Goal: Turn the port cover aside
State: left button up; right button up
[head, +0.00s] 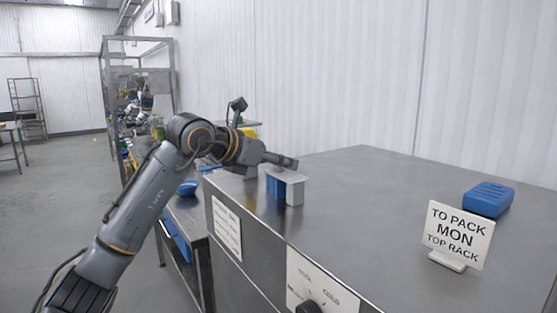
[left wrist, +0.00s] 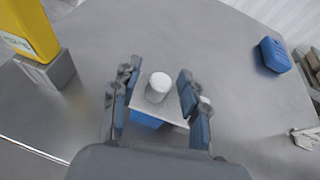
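A small fixture with a light grey top plate (head: 290,177) and a blue body (head: 275,187) stands on the steel counter near its left edge. In the left wrist view its plate carries a short white round knob (left wrist: 158,87), with a blue part below. I cannot tell for certain which part is the port cover. My left gripper (head: 285,161) is just above the plate. In the left wrist view its two fingers are spread, one on each side of the knob, with gaps between. My right gripper is not in view.
A yellow object on a grey block (left wrist: 48,70) stands left of the fixture in the left wrist view. A blue box (head: 488,198) and a "TO PACK MON TOP RACK" sign (head: 458,235) stand at the counter's right. The counter (head: 370,200) between is clear.

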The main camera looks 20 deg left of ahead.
pick_arm(q)
grip_shut()
